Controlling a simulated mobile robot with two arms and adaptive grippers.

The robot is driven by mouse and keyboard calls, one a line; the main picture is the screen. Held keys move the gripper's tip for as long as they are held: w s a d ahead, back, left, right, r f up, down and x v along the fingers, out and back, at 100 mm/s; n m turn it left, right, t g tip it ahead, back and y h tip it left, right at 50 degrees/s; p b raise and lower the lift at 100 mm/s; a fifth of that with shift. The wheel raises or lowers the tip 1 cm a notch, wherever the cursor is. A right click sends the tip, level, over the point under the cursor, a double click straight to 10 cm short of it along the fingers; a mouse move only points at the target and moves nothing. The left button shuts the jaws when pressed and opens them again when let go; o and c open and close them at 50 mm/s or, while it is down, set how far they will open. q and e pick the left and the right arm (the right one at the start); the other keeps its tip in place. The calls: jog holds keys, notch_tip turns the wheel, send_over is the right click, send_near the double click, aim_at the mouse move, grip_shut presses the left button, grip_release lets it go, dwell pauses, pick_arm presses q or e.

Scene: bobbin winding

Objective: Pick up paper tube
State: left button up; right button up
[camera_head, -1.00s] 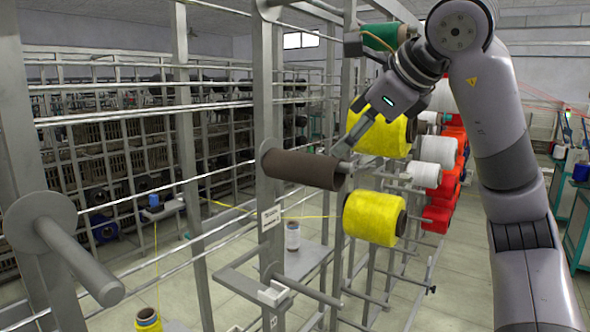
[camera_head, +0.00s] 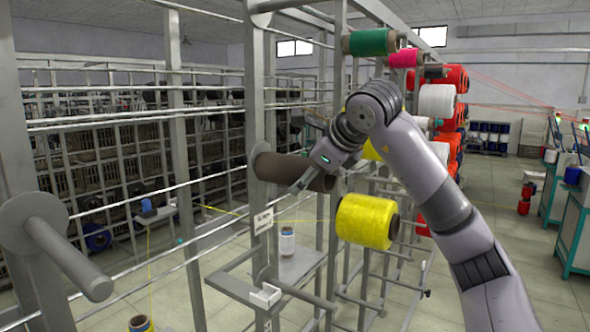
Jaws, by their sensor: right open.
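The dark brown paper tube (camera_head: 280,166) sits on a horizontal holder on the grey upright frame, left of the picture's middle. My right gripper (camera_head: 303,184) is at the tube's free, right-hand end. One finger crosses in front of the tube and points down and left. The other finger is hidden, so I cannot tell whether the gripper touches the tube. The jaws are open. My left gripper is not in view.
A yellow bobbin (camera_head: 364,221) hangs just below and right of the tube. Green (camera_head: 369,42) and pink (camera_head: 404,58) bobbins sit above. An empty grey spindle (camera_head: 65,255) juts out at left. A white spool (camera_head: 287,242) stands on a small shelf below.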

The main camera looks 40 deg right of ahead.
jog(key=shift+x, duration=0.9)
jog(key=shift+r, duration=0.1)
jog(key=shift+c, duration=0.2)
jog(key=shift+s, duration=0.1)
jog(key=shift+c, duration=0.8)
jog(key=c, duration=1.1)
